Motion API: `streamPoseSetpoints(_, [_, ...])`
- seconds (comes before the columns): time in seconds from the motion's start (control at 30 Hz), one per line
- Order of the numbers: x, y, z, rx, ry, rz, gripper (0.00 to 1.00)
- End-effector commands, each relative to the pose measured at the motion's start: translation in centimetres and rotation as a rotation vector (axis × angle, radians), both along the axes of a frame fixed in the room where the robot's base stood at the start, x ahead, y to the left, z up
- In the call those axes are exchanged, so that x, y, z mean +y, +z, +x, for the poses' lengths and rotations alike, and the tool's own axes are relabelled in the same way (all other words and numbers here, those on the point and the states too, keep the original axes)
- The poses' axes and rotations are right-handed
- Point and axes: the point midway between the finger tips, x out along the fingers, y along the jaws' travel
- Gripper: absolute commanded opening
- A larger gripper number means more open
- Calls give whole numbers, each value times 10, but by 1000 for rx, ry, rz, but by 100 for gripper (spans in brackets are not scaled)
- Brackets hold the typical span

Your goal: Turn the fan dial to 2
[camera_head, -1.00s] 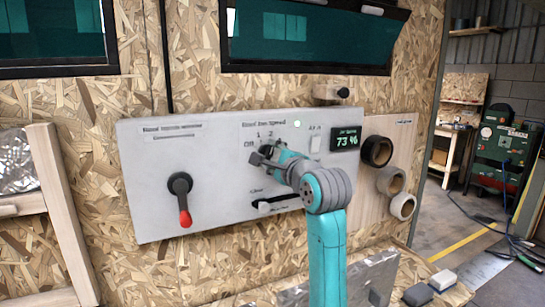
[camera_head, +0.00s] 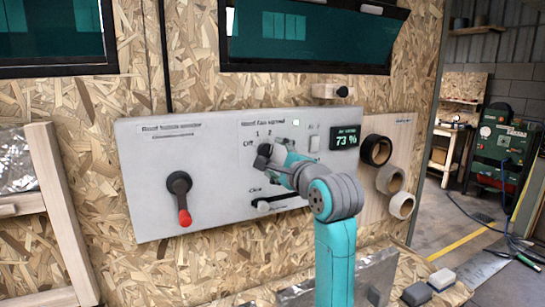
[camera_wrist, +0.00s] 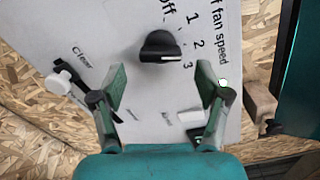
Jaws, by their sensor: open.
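The fan dial (camera_wrist: 160,47) is a black knob on the grey panel (camera_wrist: 140,115). The labels Off, 1, 2 and 3 run around it in the wrist view. Its pale pointer mark lies on its right side, towards the 2 and 3; I cannot tell exactly which number it meets. My gripper (camera_wrist: 161,73) is open and empty. Its two fingers are spread wide, with the dial beyond the tips and between them, apparently untouched. In the head view, my gripper (camera_head: 264,157) hides most of the dial.
A red-tipped lever (camera_head: 180,195) is at the panel's left. A slider with a white knob (camera_wrist: 58,80) is near the dial. A display (camera_head: 345,138) reads 73 %. Round rings (camera_head: 376,150) stick out to the right. A window (camera_head: 310,35) is above.

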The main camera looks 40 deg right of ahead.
Motion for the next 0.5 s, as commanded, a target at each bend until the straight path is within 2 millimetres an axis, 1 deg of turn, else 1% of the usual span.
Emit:
streamPoseSetpoints(0.03, [2,0,-10,-3,-1,-1,75])
streamPoseSetpoints(0.1, [6,0,-25,-2,-2,-1,75])
streamPoseSetpoints(0.3, [17,0,-60,0,-1,-1,75])
streamPoseSetpoints(0.4, [20,0,-73,-1,-1,0,75])
streamPoseSetpoints(0.5, [22,0,-81,-1,-1,0,75])
